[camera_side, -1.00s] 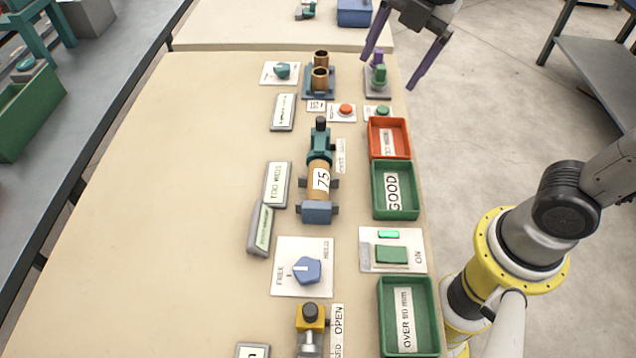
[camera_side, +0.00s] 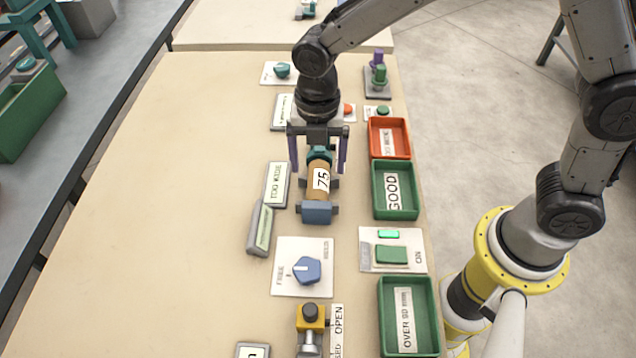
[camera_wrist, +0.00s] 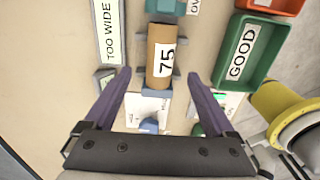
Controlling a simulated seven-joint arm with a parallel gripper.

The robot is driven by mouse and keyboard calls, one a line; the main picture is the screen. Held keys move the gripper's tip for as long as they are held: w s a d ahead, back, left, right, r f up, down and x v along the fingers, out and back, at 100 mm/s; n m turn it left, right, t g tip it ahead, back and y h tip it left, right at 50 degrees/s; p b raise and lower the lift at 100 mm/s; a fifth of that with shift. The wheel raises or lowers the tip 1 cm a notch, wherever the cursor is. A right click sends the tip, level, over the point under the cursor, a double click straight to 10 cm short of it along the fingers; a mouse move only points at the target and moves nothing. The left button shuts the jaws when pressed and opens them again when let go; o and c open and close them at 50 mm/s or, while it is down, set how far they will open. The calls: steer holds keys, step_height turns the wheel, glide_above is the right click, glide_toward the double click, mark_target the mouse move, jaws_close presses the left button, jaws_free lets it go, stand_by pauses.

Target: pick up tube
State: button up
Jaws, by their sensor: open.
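The brown cardboard tube (camera_side: 316,191) carries a white label marked 75. It lies between the teal clamp (camera_side: 319,155) at its far end and a blue-grey block (camera_side: 317,212) at its near end, with small grey supports at its sides. In the wrist view the tube (camera_wrist: 158,72) lies ahead, between the directions of my two fingers. My gripper (camera_side: 318,172) is open and empty, its purple fingers pointing down on either side of the clamp and the tube's far part. In the wrist view the fingers of my gripper (camera_wrist: 160,78) are wide apart. I cannot tell their exact height above the tube.
A green GOOD tray (camera_side: 378,203), a red tray (camera_side: 374,146) and an OVER 90 MM tray (camera_side: 384,344) line the right edge. A TOO WIDE plate (camera_side: 276,184) lies left. A blue knob (camera_side: 307,270) stands in front. The table's left side is clear.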

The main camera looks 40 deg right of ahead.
mark_target(318, 181)
steer(key=shift+f, duration=3.1)
steer(key=c, duration=1.4)
steer(key=shift+r, duration=0.15)
